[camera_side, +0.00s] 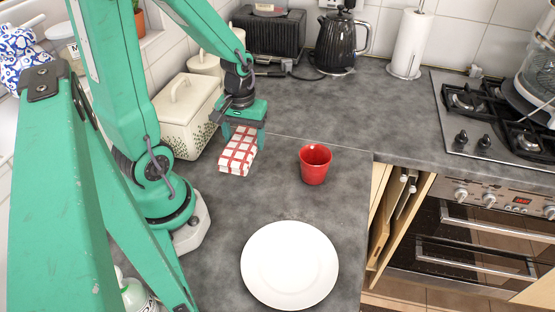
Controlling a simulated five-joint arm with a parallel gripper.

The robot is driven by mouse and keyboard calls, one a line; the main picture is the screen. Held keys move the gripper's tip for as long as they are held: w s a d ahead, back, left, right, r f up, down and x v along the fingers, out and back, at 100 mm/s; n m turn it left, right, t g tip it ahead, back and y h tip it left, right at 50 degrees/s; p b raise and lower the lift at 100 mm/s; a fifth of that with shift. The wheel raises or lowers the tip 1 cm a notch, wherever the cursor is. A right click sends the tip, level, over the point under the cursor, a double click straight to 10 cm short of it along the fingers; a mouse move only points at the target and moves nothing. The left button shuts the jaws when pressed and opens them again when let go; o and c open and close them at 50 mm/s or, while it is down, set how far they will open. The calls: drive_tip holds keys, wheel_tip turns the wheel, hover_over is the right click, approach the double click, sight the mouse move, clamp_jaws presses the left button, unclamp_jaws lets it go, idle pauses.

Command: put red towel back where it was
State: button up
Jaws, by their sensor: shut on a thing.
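The red towel (238,156) is a folded red and white checked cloth, left of the middle of the picture. My gripper (241,131) points down from above and is shut on the top of the towel. The towel hangs upright below the jaws. I cannot tell whether its lower edge touches the grey worktop. My fingertips are partly hidden by the towel and the gripper body.
A red cup (315,166) stands to the right, and a white plate (289,266) lies in front. A cream lidded bin (186,117) stands close on the left. A black kettle (340,42) and toaster (268,33) stand behind. Worktop (330,110) behind the cup is clear.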

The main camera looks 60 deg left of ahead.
sight(239, 130)
drive_tip(key=shift+w+a+f, duration=0.1)
drive_tip(key=shift+a+f, duration=0.45)
drive_tip(key=shift+a, duration=0.3)
drive_tip(key=shift+a+f, duration=0.5)
drive_tip(key=shift+a, duration=0.35)
drive_tip(key=shift+f, duration=0.15)
drive_tip(key=shift+f, duration=1.85)
drive_tip(key=shift+f, duration=0.1)
drive_tip(key=o, duration=0.9)
drive_tip(key=shift+o, duration=0.2)
drive_tip(key=shift+r, duration=6.1)
